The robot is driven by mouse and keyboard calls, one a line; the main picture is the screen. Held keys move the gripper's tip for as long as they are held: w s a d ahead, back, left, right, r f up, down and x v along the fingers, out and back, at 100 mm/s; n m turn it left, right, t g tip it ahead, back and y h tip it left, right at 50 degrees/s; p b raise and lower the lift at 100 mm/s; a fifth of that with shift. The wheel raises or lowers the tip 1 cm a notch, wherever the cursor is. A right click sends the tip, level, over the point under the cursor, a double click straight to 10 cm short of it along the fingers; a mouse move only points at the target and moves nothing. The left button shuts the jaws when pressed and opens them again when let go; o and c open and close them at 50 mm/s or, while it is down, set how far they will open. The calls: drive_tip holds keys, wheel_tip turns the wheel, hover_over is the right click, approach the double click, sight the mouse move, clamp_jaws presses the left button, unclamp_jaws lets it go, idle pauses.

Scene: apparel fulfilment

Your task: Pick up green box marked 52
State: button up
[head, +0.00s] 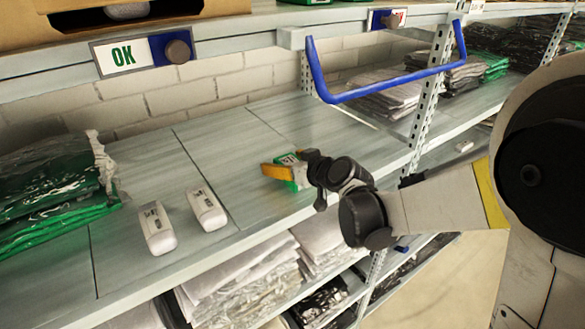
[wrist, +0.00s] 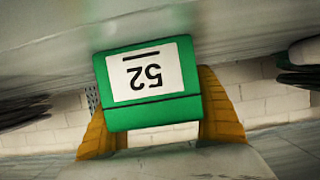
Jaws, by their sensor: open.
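The green box marked 52 (wrist: 190,78) is close in front of my gripper in the wrist view. Its white label reads 52 upside down there. The yellow fingers (wrist: 158,100) are open, one on each side of the box, partly behind it in the picture. I cannot tell whether they touch it. In the head view the green box (head: 302,178) shows small on the grey shelf, partly hidden by my gripper (head: 277,170) and wrist.
Green and dark bagged garments (head: 55,190) lie at the far left. A blue bar (head: 395,88) and a perforated upright (head: 432,90) stand near my arm. Shelf behind the box is clear.

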drive_tip(key=shift+s, duration=0.15)
drive_tip(key=c, duration=1.3)
drive_tip(key=shift+o, duration=0.2)
